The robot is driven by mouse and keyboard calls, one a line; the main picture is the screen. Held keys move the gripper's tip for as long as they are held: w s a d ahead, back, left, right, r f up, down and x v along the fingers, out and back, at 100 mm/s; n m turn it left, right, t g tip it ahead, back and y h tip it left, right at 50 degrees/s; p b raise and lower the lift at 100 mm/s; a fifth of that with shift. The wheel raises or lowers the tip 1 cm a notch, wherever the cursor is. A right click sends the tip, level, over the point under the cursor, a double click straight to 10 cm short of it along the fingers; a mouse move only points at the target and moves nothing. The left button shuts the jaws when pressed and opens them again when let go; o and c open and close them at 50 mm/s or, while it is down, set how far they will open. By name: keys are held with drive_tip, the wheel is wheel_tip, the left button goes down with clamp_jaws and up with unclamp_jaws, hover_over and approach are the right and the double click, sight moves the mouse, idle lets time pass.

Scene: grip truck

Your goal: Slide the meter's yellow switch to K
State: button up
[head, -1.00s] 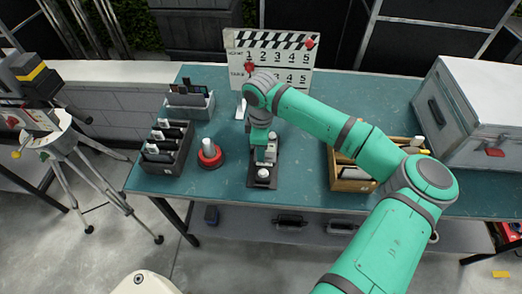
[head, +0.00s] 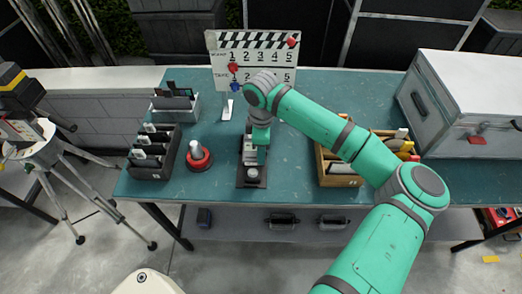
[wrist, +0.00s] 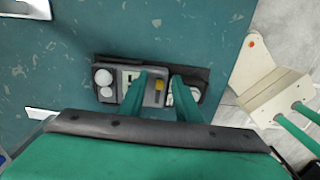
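The meter (wrist: 131,78) is a grey device with a pale display, lying on a black tray (wrist: 201,71). Its yellow switch (wrist: 159,85) shows in the wrist view between the two green fingers of my gripper (wrist: 160,77). The fingers are apart, one on each side of the switch; I cannot tell whether either touches it. The letter K is not readable.
A red-based object (head: 199,158) and a dark divided box (head: 153,153) stand left of the tray. A wooden box (head: 338,179) stands to the right. A clapperboard (head: 255,58) stands behind. A silver case (head: 455,105) is at the far right. Bare table lies around the tray.

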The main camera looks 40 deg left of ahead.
wheel_tip(320, 180, up, 11)
idle(0.8)
drive_tip(key=shift+w+f, duration=0.1)
idle(0.4)
